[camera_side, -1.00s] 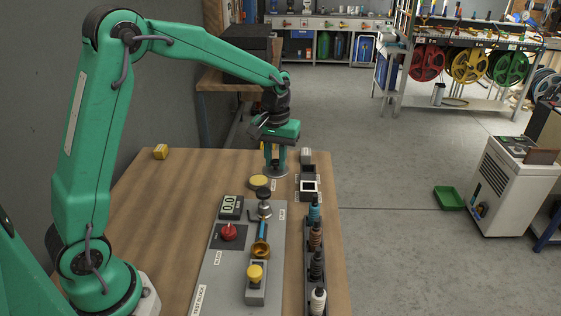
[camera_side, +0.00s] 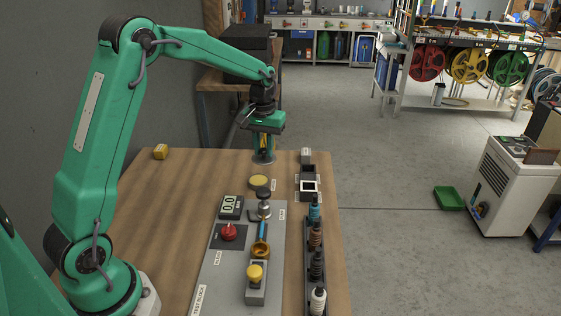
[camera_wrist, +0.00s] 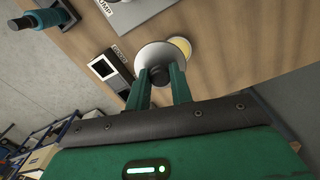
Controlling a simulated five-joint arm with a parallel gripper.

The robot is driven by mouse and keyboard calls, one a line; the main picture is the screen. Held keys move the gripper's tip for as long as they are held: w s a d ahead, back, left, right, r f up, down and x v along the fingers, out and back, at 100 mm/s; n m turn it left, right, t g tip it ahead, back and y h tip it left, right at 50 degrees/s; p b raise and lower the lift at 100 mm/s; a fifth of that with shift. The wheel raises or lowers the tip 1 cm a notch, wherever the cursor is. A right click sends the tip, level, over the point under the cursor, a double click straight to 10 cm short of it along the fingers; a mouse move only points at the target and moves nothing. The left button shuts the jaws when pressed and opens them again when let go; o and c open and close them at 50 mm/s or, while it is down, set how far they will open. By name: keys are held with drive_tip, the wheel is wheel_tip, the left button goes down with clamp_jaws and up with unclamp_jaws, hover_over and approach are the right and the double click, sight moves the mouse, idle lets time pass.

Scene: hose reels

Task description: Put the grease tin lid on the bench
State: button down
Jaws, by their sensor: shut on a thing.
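The grease tin lid (camera_side: 263,162) is a pale grey disc with a dark knob. My gripper (camera_side: 264,153) is shut on the knob, with the disc below its fingers near the far end of the wooden bench (camera_side: 200,177). The side view does not clearly show whether the disc touches the wood. In the wrist view the lid (camera_wrist: 152,55) hangs flat beneath the fingertips (camera_wrist: 161,74) and hides part of the grease tin. The open grease tin (camera_side: 258,182), with yellow grease, stands nearer the side camera; it also shows in the wrist view (camera_wrist: 181,46).
A grey test block (camera_side: 213,268) with a gauge, a red knob and a brass fitting lies nearer the side camera. A yellow block (camera_side: 160,152) sits far left. Bare wood lies between it and the lid.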

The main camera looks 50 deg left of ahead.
drive_tip(key=shift+w+a+f, duration=0.15)
drive_tip(key=shift+a, duration=0.9)
drive_tip(key=a+f, duration=0.2)
drive_tip(key=a, duration=0.2)
drive_tip(key=a+f, duration=0.2)
drive_tip(key=a, duration=0.1)
drive_tip(key=w+a+f, duration=0.1)
drive_tip(key=a+f, duration=0.2)
drive_tip(key=a, duration=0.1)
drive_tip(key=shift+a, duration=0.3)
drive_tip(key=shift+f, duration=2.05)
drive_tip(key=shift+f, duration=0.1)
drive_tip(key=c, duration=1.2)
unclamp_jaws()
drive_tip(key=shift+c, duration=0.2)
wheel_tip(320, 180, up, 12)
